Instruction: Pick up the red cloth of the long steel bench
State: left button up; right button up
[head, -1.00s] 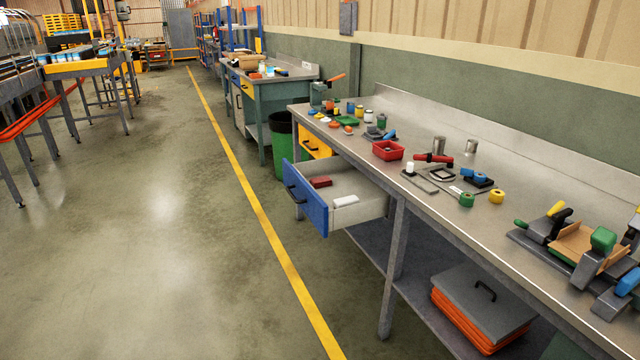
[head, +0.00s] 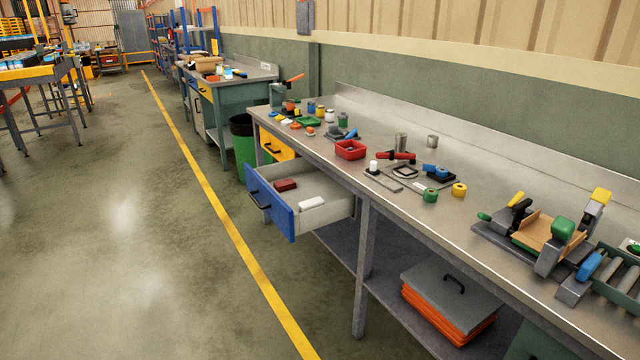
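The long steel bench (head: 480,222) runs from the middle back to the lower right. I cannot make out a red cloth for certain. A small dark red block-like item (head: 285,185) lies in the bench's open blue-fronted drawer (head: 320,213), beside a white item (head: 311,203). An orange-red layered stack (head: 437,318) lies on the lower shelf under a grey slab with a black handle (head: 455,284). On the bench top are a red tray (head: 350,150) and a red-handled tool (head: 396,156). Neither of my grippers is in view.
The drawer juts out into the aisle. A green bin (head: 243,140) stands past it, before another workbench (head: 232,95). Tape rolls, cans and a clamp-like fixture (head: 550,238) crowd the bench top.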

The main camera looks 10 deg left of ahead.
aim_at(283, 185)
jog(key=i+j+z, duration=0.35)
jog(key=j, duration=0.25)
jog(key=i+j+z, duration=0.15)
jog(key=j, duration=0.2)
jog(key=i+j+z, duration=0.2)
jog(key=j, duration=0.15)
